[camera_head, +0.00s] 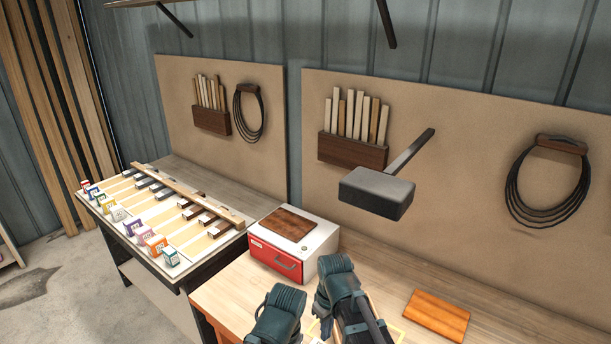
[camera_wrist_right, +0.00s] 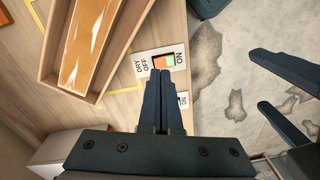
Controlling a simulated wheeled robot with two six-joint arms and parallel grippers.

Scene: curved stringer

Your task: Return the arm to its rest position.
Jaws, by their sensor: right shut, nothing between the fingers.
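My right gripper (camera_wrist_right: 162,78) is shut with nothing between its fingers, shown in the right wrist view. Its tips are over or beside a white switch plate (camera_wrist_right: 145,69) marked DRY, OFF and ON, with an orange and green rocker (camera_wrist_right: 163,62). I cannot tell whether the tips touch it. In the head view my right arm (camera_head: 346,300) reaches over the bench front, and its fingertips are hidden. My left gripper (camera_wrist_right: 262,85) shows at the right of the wrist view, its two fingers apart and empty over the floor.
A wooden tray (camera_wrist_right: 47,60) holding a glossy wood strip (camera_wrist_right: 88,45) lies close to the right gripper. A red-fronted box (camera_head: 275,262), an orange-brown block (camera_head: 436,315) and a side table (camera_head: 150,262) with several small boxes stand nearby. A mallet (camera_head: 378,192) is in front of the pegboard.

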